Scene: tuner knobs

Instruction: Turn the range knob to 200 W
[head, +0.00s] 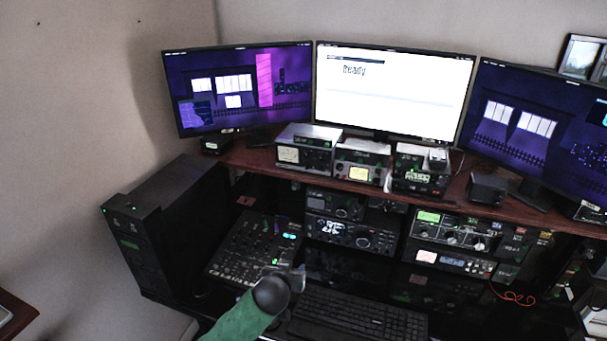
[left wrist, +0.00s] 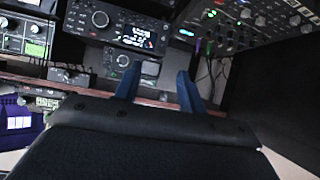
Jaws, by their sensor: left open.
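Several radio units with knobs and meters stand on the desk. One unit with a green display and a row of knobs (head: 452,231) is right of centre in the head view. Meter boxes, one with a pale meter (head: 305,148) and one with a yellow-lit meter (head: 361,161), stand on the shelf. I cannot tell which knob is the range knob, and its markings are too small to read. My left gripper (head: 297,279) is over the mixer's front right corner, near the keyboard. In the left wrist view its two blue fingers (left wrist: 158,82) are apart with nothing between them.
A mixer (head: 254,246) lies left of the radios and a keyboard (head: 357,317) in front. A black transceiver (head: 350,235) sits under the shelf; a radio with a large knob (left wrist: 117,27) shows in the left wrist view. A dark tower (head: 165,232) stands at left. Three monitors line the back.

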